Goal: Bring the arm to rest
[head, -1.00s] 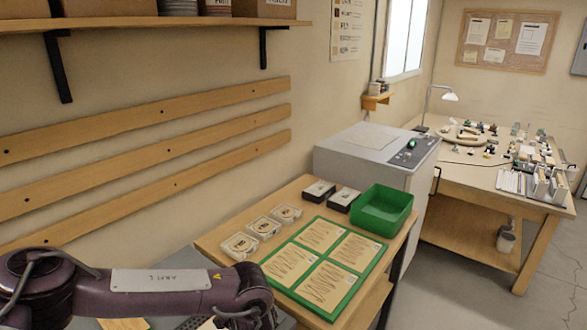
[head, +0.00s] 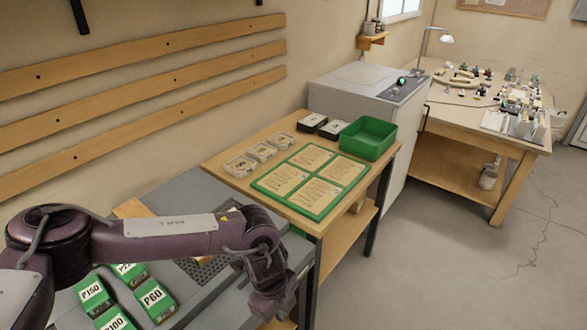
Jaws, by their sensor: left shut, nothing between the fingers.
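My left arm (head: 165,235) comes in from the left in the head view, held above a grey bench. Its wrist bends down at the right end. My left gripper (head: 274,306) hangs there, pointing down near the bench's right edge, shut with nothing in it. The fingertips are small and dark against the background. My right gripper is out of view.
Green boxes marked P150 (head: 92,293) and P60 (head: 153,296) sit on the grey bench below my arm. A wooden table beyond carries a green card board (head: 312,178), clear cases, two dark boxes and a green bin (head: 368,138). Open floor lies right.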

